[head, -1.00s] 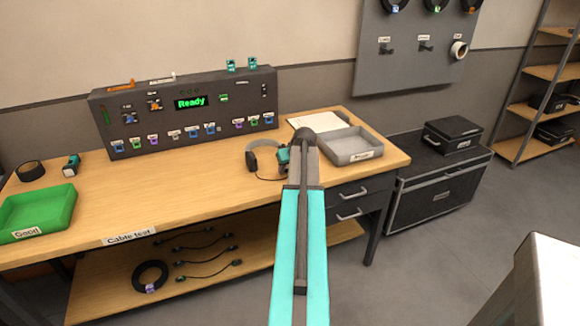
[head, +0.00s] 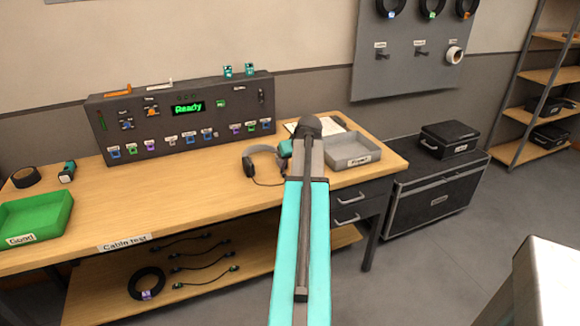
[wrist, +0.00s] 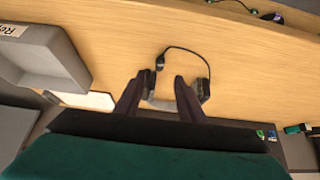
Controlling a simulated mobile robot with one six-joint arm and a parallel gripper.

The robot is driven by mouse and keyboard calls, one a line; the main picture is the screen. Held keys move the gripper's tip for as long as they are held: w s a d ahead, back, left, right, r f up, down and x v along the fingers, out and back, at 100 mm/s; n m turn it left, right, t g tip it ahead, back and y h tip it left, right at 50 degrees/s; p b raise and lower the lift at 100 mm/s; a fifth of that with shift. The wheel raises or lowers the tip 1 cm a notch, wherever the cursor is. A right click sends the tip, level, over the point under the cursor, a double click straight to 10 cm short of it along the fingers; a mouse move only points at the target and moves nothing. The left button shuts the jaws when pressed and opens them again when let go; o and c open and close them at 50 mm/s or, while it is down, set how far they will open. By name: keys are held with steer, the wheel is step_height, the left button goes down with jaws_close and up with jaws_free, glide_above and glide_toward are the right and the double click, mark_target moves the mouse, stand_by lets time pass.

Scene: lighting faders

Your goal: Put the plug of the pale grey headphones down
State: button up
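The pale grey headphones (head: 264,150) rest on the wooden desk, just left of my arm in the head view. In the wrist view an ear cup (wrist: 203,90) shows beside the right finger, and part of the band shows between the fingers. A thin dark cable loops from the cup to the dark plug (wrist: 160,63). The plug shows just beyond my fingertips, in line with the gap between them. My gripper (wrist: 160,80) is open, with both fingers apart and clear of the plug. Whether the plug touches the desk is hard to tell. My arm hides the fingers in the head view.
A grey tray (head: 339,158) stands right of my arm; a notepad is partly hidden behind it. The green tray (head: 45,212) is at the desk's left end. A control console (head: 150,138) reading Ready stands at the back. The desk's middle (head: 170,190) is clear.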

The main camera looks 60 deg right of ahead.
steer(key=shift+v, duration=1.75)
steer(key=shift+s, duration=0.1)
